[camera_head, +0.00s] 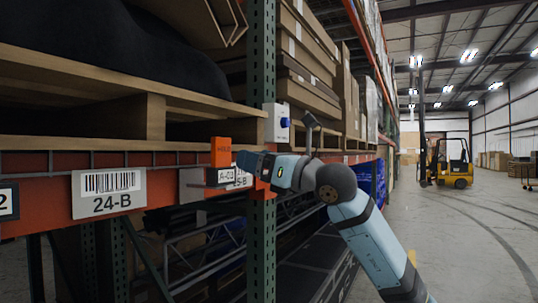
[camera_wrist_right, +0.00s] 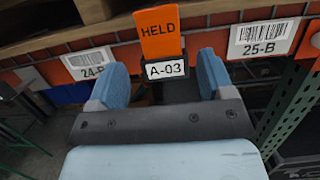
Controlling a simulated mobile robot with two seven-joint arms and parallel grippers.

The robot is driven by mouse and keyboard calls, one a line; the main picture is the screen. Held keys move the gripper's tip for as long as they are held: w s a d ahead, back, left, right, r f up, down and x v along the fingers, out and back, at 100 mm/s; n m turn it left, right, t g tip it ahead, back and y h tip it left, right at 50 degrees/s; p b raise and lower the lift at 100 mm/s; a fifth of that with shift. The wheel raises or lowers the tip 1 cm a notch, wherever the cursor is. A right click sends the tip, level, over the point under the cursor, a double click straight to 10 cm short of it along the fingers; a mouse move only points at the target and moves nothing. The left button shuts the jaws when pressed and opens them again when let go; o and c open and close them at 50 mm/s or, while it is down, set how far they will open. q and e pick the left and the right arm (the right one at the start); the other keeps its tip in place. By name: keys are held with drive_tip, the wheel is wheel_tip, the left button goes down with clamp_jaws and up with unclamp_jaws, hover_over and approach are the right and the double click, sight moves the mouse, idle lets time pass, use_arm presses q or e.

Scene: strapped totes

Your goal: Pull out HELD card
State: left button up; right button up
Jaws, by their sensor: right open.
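The orange HELD card (camera_head: 221,152) stands upright in a dark holder labelled A-03 on the rack beam. It also shows in the right wrist view (camera_wrist_right: 159,34), with the A-03 label (camera_wrist_right: 167,69) just below it. My right gripper (camera_head: 224,178) is at the holder, in front of the beam. In the right wrist view its blue fingers (camera_wrist_right: 157,78) are open, one on each side of the label and below most of the card. I cannot tell whether either finger touches the holder. My left gripper is not in view.
The orange beam carries labels 24-B (camera_head: 109,193) and 25-B (camera_wrist_right: 263,38). A green rack post (camera_head: 261,90) with a white box (camera_head: 276,123) stands close to my right gripper. A wooden pallet (camera_head: 90,122) sits above. A yellow forklift (camera_head: 447,162) stands far off in the open aisle.

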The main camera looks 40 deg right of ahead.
sight(224, 148)
drive_tip(key=p+x, duration=0.3)
drive_tip(key=x, duration=0.4)
drive_tip(key=shift+w+a+r, duration=0.2)
drive_tip(key=shift+a, duration=0.05)
drive_tip(key=shift+w+a+r, duration=0.1)
drive_tip(key=shift+w+a, duration=0.15)
drive_tip(key=shift+w, duration=0.6)
drive_tip(key=c, duration=0.8)
drive_tip(key=shift+r+p, duration=0.1)
drive_tip(key=shift+p, duration=0.2)
drive_tip(key=shift+r, duration=0.1)
drive_tip(key=shift+c, duration=0.2)
